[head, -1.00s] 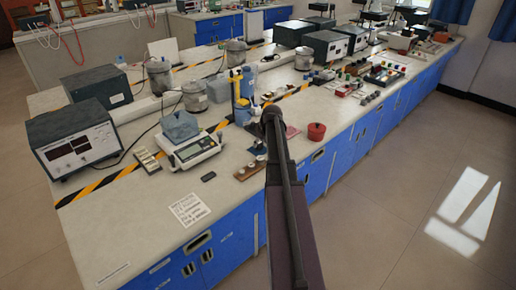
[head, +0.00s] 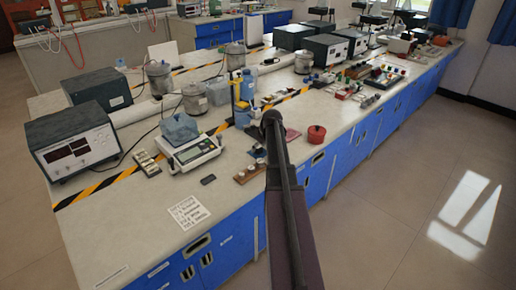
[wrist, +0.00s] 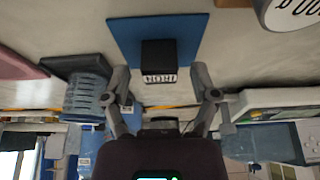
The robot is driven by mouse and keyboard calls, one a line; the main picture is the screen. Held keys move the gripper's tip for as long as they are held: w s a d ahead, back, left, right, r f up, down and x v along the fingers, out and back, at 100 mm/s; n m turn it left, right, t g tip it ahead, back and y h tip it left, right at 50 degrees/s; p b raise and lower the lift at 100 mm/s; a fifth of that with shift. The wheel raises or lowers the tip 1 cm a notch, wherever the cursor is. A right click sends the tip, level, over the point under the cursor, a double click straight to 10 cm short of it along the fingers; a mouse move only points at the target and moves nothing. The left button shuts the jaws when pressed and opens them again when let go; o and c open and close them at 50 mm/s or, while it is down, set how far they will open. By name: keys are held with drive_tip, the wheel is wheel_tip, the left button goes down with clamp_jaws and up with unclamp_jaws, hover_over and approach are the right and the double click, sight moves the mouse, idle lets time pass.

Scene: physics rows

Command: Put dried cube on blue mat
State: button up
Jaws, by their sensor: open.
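A black cube (wrist: 158,52) with a white lettered label on its near side is in the wrist view; the letters are hard to read but resemble "DRIED". It appears on the blue mat (wrist: 122,34), near the edge closest to my gripper. My gripper (wrist: 161,82) is open, with one finger on each side of the cube and gaps showing between. In the head view, my arm hides the cube and most of the mat, and my gripper cannot be made out.
A pink mat (head: 292,135) and a red lidded pot (head: 316,134) are right of my arm. A blue-and-yellow apparatus (head: 241,100) stands behind. The bench's front edge is close.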

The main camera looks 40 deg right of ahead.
drive_tip(key=shift+r, duration=0.2)
drive_tip(key=p+v, duration=1.1)
drive_tip(key=v, duration=0.1)
idle(0.6)
idle(0.8)
drive_tip(key=s+a+f+g, duration=0.1)
drive_tip(key=a+g, duration=0.1)
drive_tip(key=a, duration=2.2)
drive_tip(key=s+a+g, duration=0.1)
drive_tip(key=s+a, duration=0.4)
drive_tip(key=a, duration=0.5)
drive_tip(key=s+a+g, duration=0.1)
drive_tip(key=s+a, duration=0.4)
drive_tip(key=a, duration=0.5)
drive_tip(key=shift+s+f+m+g, duration=0.25)
drive_tip(key=shift+s+m+g, duration=0.05)
drive_tip(key=shift+s+m, duration=0.1)
drive_tip(key=shift+a, duration=0.1)
